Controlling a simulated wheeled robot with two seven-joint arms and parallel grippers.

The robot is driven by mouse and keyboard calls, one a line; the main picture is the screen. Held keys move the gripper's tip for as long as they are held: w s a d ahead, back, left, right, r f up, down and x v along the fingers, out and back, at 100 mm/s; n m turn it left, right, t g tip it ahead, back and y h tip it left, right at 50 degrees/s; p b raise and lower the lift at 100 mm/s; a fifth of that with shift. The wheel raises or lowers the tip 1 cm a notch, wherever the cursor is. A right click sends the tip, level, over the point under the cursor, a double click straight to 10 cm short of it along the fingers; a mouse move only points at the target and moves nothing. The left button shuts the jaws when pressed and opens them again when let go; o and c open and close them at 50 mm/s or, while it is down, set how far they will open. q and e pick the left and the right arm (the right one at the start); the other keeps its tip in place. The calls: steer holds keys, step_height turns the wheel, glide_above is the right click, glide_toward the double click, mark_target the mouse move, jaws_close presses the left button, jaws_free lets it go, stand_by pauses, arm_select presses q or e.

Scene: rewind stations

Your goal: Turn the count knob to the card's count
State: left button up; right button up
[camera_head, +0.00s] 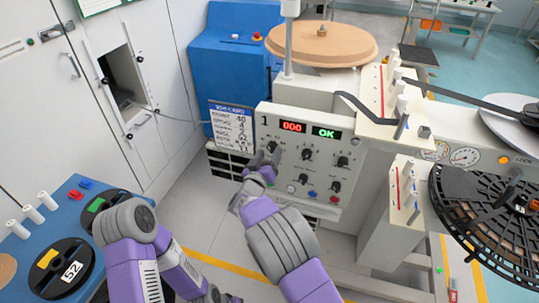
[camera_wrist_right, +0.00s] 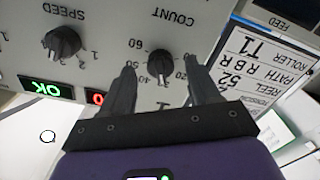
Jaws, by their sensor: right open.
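The count knob (camera_wrist_right: 160,63) is a black knob on the front panel, upside down in the right wrist view, with a numbered scale around it. Its pointer is hard to read. My right gripper (camera_wrist_right: 160,68) is open, with one finger on either side of the knob; I cannot tell whether they touch it. In the head view the right gripper (camera_head: 264,163) is in front of the panel's left knob. The card (camera_head: 232,132) hangs left of the panel; its small print seems to read count 40. My left gripper is out of view below.
The panel (camera_head: 262,190) has several other knobs and buttons, a red display (camera_head: 292,127) reading 000 and a green OK display (camera_head: 326,132). A blue table (camera_head: 35,250) with reels stands at left. A black slotted reel (camera_head: 470,215) is at right.

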steer(key=shift+w+d, duration=0.25)
steer(key=shift+w, duration=0.45)
steer(key=c, duration=1)
steer(key=shift+c, duration=0.2)
steer(key=shift+m+b, duration=0.3)
steer(key=shift+m, duration=0.1)
steer(key=m+b, duration=0.1)
steer(key=m, duration=0.2)
steer(key=shift+f+m+b, duration=0.1)
steer(key=shift+m+b, duration=0.3)
steer(key=m+b, duration=0.2)
steer(key=m, duration=0.2)
steer(key=shift+a, duration=0.1)
